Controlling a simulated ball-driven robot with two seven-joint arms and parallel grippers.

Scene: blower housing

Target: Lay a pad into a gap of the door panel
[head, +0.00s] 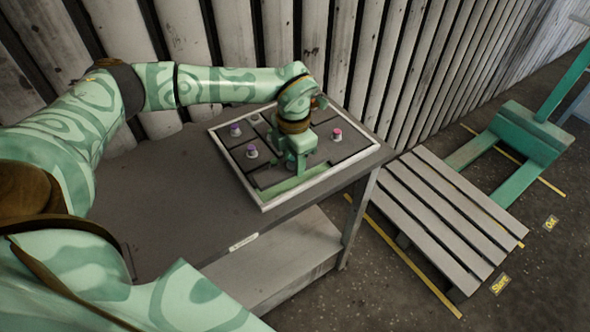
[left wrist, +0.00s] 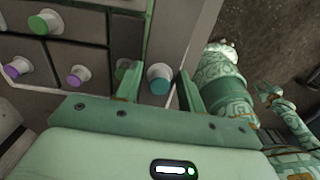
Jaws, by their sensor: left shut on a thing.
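My left gripper (head: 297,168) is over the front part of the door panel (head: 229,168), a white-framed tray on the table. It is shut on the teal knob (left wrist: 160,78) of a grey pad (left wrist: 178,38), with a finger on either side in the left wrist view. The head view mostly hides this pad. A bare green gap (head: 291,186) shows along the panel's front edge, just below the gripper. Other dark pads have purple knobs (head: 252,151) and a pink knob (head: 337,134). A small, claw-like green part at the right of the wrist view may be my right gripper (left wrist: 270,94).
The grey table (head: 185,190) is clear left of the panel and has a lower shelf (head: 270,255). A slatted wall (head: 345,60) stands close behind. A wooden pallet (head: 440,210) and a green pallet jack (head: 525,135) are on the floor to the right.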

